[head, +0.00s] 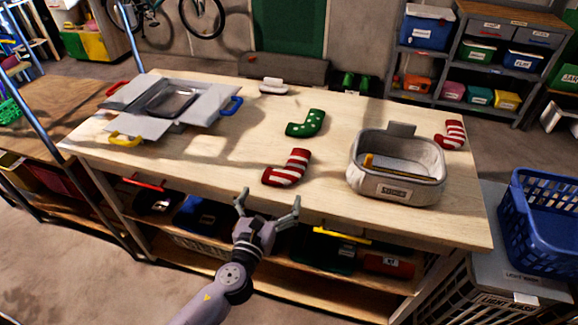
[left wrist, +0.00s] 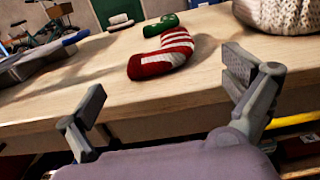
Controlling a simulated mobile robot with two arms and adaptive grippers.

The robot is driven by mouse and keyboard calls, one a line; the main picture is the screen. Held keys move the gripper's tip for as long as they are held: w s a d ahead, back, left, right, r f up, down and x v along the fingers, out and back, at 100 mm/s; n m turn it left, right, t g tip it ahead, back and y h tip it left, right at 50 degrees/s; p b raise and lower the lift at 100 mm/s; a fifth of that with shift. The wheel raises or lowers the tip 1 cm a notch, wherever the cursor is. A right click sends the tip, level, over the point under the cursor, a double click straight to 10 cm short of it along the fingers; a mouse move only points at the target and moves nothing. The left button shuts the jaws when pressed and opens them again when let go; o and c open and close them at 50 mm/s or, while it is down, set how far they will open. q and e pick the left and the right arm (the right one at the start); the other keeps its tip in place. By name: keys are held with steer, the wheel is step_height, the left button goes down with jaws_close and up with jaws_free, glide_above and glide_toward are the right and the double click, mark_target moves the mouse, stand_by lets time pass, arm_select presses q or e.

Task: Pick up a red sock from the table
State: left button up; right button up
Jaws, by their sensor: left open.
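A red sock with white stripes (head: 287,168) lies on the wooden table (head: 230,165) near its front edge, and it also shows in the left wrist view (left wrist: 162,56). A second red striped sock (head: 451,135) lies at the table's right end, beyond the grey basket. A green sock (head: 306,124) lies behind the nearer red sock. My left gripper (head: 268,203) is open and empty just in front of the table edge. In the left wrist view its fingers (left wrist: 165,95) are spread, with the nearer red sock ahead between them, apart from both. My right gripper is not in view.
A grey fabric basket (head: 395,185) stands on the table to the right of the nearer sock. A grey open-flapped box (head: 170,103) with coloured handles sits at the left. A white brush-like item (head: 273,87) lies at the back. Shelves with bins are under the tabletop.

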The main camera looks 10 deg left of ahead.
mark_target(279, 177)
arm_select(q)
steer(key=shift+w, duration=1.15)
steer(key=w, duration=0.5)
steer(key=shift+p, duration=0.35)
steer(key=shift+s, duration=0.1)
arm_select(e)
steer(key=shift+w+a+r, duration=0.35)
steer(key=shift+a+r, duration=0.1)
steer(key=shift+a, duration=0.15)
arm_select(q)
steer(key=shift+c, duration=0.3)
steer(key=c, duration=1.1)
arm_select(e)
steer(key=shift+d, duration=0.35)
arm_select(q)
steer(key=shift+r, duration=0.1)
steer(key=shift+c, duration=0.2)
